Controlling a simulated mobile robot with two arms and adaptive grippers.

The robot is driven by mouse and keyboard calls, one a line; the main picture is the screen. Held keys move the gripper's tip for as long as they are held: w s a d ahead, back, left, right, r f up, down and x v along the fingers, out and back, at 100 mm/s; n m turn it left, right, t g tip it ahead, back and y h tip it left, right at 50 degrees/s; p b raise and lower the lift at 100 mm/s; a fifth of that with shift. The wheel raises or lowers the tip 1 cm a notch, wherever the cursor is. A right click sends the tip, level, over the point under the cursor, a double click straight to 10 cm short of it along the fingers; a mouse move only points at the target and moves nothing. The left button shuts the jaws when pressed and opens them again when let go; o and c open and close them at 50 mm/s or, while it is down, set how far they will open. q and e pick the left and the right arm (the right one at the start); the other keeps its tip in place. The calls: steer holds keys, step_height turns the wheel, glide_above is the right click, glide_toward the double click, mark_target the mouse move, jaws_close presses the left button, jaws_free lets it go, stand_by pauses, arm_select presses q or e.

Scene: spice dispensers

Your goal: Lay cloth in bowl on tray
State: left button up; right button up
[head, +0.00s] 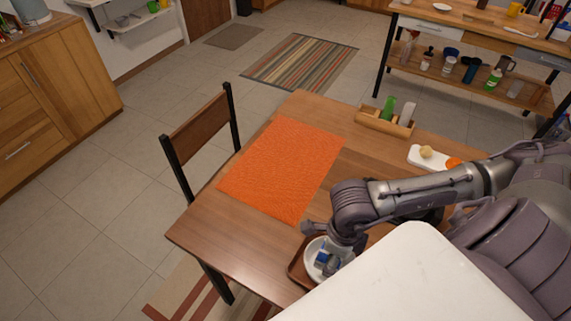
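A brown tray (297,268) lies at the near edge of the wooden table, partly hidden by my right arm. A white bowl (311,251) sits on the tray; its right side is hidden. A small blue cloth (322,259) shows at the bowl, right by my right gripper (331,263). My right gripper points down over the bowl. Its fingers are small and partly covered, so I cannot tell whether they are shut on the cloth or apart from it. My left gripper is not in view.
An orange mat (283,168) covers much of the table (205,232). A wooden caddy (372,123) with green and white dispensers stands at the far edge. A white board (419,164) with food lies beside my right arm. A chair (200,130) stands at the left.

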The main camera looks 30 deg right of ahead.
steer(key=shift+f+b, duration=0.8)
steer(key=shift+f, duration=0.05)
stand_by(0.7)
steer(key=shift+r, duration=0.1)
steer(key=o, duration=1)
